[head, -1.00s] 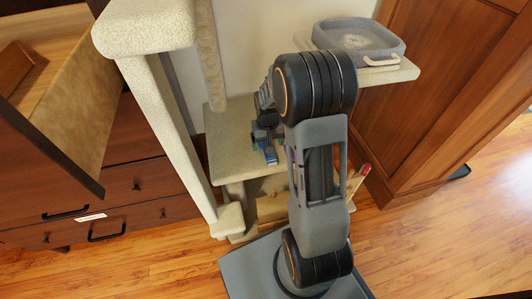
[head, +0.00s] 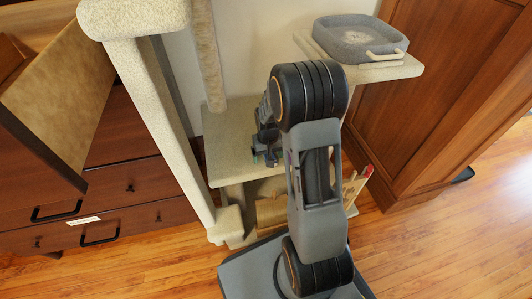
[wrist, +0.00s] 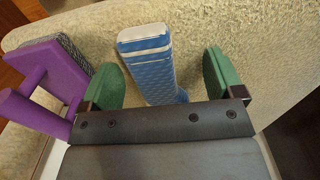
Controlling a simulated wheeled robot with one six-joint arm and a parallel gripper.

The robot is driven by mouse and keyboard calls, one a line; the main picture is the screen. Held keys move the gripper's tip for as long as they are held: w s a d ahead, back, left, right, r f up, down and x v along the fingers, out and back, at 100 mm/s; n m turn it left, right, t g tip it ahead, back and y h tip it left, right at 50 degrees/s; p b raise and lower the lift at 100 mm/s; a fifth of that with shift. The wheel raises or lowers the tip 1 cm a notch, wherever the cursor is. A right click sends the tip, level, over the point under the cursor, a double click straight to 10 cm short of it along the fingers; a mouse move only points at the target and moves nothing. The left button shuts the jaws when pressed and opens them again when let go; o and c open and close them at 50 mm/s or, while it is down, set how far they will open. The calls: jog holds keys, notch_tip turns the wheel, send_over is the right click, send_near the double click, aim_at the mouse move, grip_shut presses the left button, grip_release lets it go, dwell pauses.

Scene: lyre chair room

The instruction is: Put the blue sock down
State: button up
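The blue sock (wrist: 150,65), blue with white stripes and a white end, lies on the beige carpeted platform (wrist: 265,50) in the wrist view. My gripper (wrist: 162,75) has its two green fingers spread, one on each side of the sock. A clear gap shows between the sock and the right finger; the left finger is closer to it. In the head view my gripper (head: 268,155) is over the middle carpeted platform (head: 222,140), partly hidden behind my arm. The sock cannot be made out there.
A purple-handled object (wrist: 45,80) with a grey textured face is just left of my gripper. A carpeted post (head: 170,120) stands left of the platform. A grey tray (head: 360,38) sits on a higher shelf at right. A wooden cabinet (head: 440,90) is further right.

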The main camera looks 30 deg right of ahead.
jog(key=c, duration=1)
jog(key=shift+c, duration=0.2)
jog(key=shift+r, duration=0.1)
